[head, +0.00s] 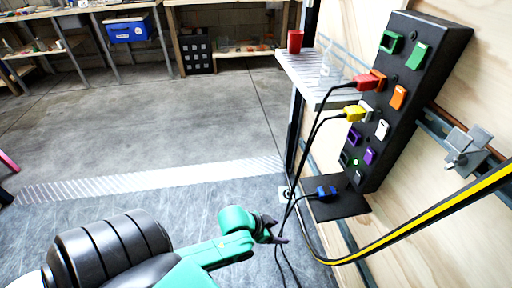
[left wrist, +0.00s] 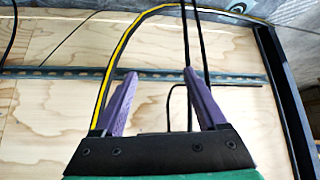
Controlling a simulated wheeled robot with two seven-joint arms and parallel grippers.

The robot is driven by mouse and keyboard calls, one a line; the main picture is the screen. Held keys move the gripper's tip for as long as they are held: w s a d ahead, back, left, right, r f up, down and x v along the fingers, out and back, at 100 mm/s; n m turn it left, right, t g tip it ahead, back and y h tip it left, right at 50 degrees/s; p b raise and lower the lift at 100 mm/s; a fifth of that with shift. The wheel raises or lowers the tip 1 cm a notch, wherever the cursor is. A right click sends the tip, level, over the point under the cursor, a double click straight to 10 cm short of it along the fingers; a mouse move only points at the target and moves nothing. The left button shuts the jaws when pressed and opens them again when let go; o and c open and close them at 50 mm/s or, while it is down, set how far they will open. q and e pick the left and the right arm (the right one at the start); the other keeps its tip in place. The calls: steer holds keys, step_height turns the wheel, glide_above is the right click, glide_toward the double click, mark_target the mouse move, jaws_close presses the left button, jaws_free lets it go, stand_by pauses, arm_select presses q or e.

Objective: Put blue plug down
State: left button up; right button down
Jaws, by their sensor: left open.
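The blue plug (head: 325,192) lies on the small black shelf (head: 345,207) at the foot of the black socket panel in the head view, with its black cable running off to the left and down. My left gripper (head: 281,238) is below and left of the plug, apart from it. In the left wrist view, the purple fingers of my left gripper (left wrist: 155,90) are spread open with nothing held, facing the plywood wall. Black cables pass close by the fingers. The blue plug is not in the left wrist view. My right gripper is not in view.
The black panel (head: 438,45) holds coloured sockets, with a red plug (head: 368,82) and a yellow plug (head: 351,113) at it. A white shelf (head: 312,80) carries a red cup (head: 295,41). A yellow-black cable (head: 425,222) arcs along the plywood wall. Floor to the left is clear.

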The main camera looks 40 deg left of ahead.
arm_select(q)
steer(key=s+f+n+g+y, duration=0.1)
steer(key=s+f+g, duration=0.1)
steer(key=s, duration=0.3)
steer(key=s+a+f+n+g+y, duration=0.1)
steer(key=s+n+g, duration=0.1)
steer(key=s, duration=0.3)
steer(key=shift+s+f+g+y, duration=0.25)
steer(key=shift+f+g+y, duration=0.15)
steer(key=shift+g, duration=0.4)
steer(key=shift+a, duration=0.1)
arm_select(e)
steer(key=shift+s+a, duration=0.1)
